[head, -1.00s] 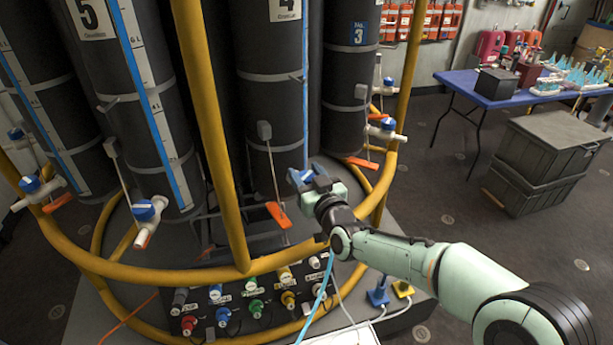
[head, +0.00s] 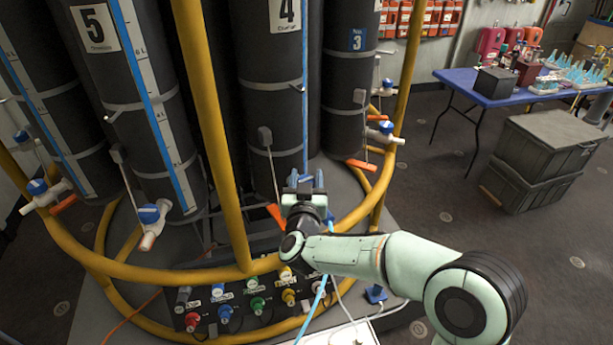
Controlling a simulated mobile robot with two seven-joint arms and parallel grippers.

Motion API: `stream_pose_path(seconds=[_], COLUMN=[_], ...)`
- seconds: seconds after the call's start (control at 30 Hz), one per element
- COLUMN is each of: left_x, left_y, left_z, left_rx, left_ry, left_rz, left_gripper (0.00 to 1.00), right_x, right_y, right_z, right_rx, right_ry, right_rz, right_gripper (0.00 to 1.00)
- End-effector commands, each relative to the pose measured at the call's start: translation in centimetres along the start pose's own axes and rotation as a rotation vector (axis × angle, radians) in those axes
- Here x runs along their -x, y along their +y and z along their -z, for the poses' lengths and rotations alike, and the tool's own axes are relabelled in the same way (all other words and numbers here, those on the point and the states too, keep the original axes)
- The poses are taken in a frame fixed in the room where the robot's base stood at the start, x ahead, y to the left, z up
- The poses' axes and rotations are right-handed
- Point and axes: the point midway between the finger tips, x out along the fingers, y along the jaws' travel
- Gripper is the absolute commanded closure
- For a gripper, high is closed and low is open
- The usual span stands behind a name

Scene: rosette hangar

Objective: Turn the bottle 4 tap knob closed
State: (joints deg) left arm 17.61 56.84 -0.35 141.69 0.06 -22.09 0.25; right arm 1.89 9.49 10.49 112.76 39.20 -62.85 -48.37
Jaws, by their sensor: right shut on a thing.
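Bottle 4 (head: 272,85) is a tall dark cylinder with a white "4" label and a blue level strip, standing in the rosette behind the yellow rail. My right gripper (head: 306,180) is at the lower front of bottle 4, its fingers pointing away from me, and is shut on the tap knob there. The gripper hides the knob and most of the tap, so I cannot tell the knob's angle. An orange lever (head: 276,214) hangs left of the gripper. My left gripper is not in view.
The yellow rail (head: 216,135) passes left of my gripper and curves below it. Bottle 5's blue tap knob (head: 149,213) and bottle 3's knob (head: 386,127) are at the sides. A panel of coloured connectors (head: 240,300) lies below. A blue table (head: 500,97) and dark crates (head: 545,155) stand right.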

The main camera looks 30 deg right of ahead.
Motion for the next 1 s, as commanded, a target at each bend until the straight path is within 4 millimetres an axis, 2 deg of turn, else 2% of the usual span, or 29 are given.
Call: stream_pose_path(seconds=[0.4, 0.43, 0.5, 0.83, 1.0], left_x=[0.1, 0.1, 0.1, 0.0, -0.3], left_y=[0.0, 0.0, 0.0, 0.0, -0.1], left_z=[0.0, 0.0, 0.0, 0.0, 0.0], left_rx=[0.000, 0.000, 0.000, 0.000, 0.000], left_ry=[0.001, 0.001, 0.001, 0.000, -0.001], left_rz=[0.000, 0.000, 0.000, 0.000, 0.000], left_gripper=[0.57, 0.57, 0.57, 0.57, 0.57], right_x=[0.0, 0.0, 0.0, 0.3, 2.5], right_y=[0.0, 0.0, 0.0, 0.0, -0.1], right_z=[0.1, 0.1, 0.1, 0.0, 0.0], right_rx=[-0.002, -0.002, -0.002, -0.002, -0.002], right_ry=[0.003, 0.003, 0.003, 0.002, 0.002], right_rz=[-0.010, -0.010, -0.009, -0.008, -0.006], right_gripper=[0.80, 0.46, 0.29, 0.29, 0.29])
